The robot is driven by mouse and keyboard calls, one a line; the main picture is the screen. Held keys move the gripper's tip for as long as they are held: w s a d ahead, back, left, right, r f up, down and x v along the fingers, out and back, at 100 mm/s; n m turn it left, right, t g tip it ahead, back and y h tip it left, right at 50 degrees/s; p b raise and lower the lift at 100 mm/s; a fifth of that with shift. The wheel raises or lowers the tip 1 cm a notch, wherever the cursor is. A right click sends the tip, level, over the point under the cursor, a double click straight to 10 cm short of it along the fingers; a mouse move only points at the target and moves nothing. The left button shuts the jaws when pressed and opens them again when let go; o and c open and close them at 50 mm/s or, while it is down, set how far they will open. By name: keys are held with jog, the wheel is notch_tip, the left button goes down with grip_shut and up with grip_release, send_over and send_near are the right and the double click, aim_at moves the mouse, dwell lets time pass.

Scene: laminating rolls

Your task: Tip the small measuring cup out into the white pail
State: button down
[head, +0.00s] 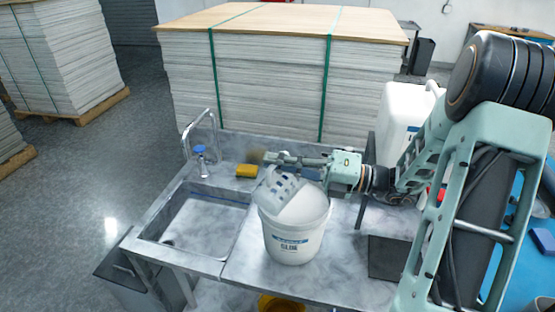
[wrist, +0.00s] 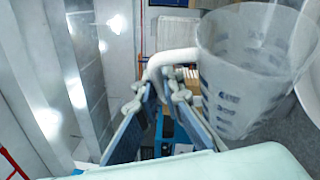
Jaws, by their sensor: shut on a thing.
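The small measuring cup (head: 283,187) is clear with blue markings and hangs tilted over the white pail (head: 295,245), seen from the head. Its wide end seems to point down toward the pail's opening; whether anything is in it or pouring I cannot tell. The cup (wrist: 245,75) also fills the upper right of the wrist view, with its pale handle (wrist: 172,60) between my fingers. My gripper (head: 272,158) is shut on the handle, above the pail's back rim. The pail stands upright on the bench with a blue-and-black label; its inside is mostly hidden by the cup.
A sink (head: 195,222) with a tap (head: 201,135) lies left of the pail, with a yellow sponge (head: 246,171) behind. A white jerrycan (head: 402,120) stands behind at right. A dark mat (head: 388,257) lies right of the pail. A large board stack (head: 265,85) is behind the bench.

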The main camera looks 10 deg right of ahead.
aim_at(264, 192)
jog(key=shift+s+a+f+n+h, duration=0.4)
jog(key=shift+s+a+f+n, duration=0.45)
jog(key=shift+f+n, duration=0.3)
jog(key=shift+r, duration=0.1)
dwell(0.5)
jog(key=shift+s+a+f+n+h, duration=0.25)
jog(key=shift+s+a+n+h, duration=0.15)
jog(key=shift+n, duration=0.3)
jog(key=shift+s+a+f+n+h, duration=0.25)
jog(key=shift+s+a+n+h, duration=0.1)
jog(key=shift+n, duration=0.3)
jog(key=shift+g, duration=0.3)
jog(key=shift+s+a+r+n+h, duration=0.1)
jog(key=shift+s+a+n+h, duration=0.15)
jog(key=shift+n, duration=0.3)
jog(key=shift+s+a+r+n+h, duration=0.15)
jog(key=shift+n+h, duration=0.15)
jog(key=shift+n, duration=0.25)
jog(key=shift+f, duration=0.15)
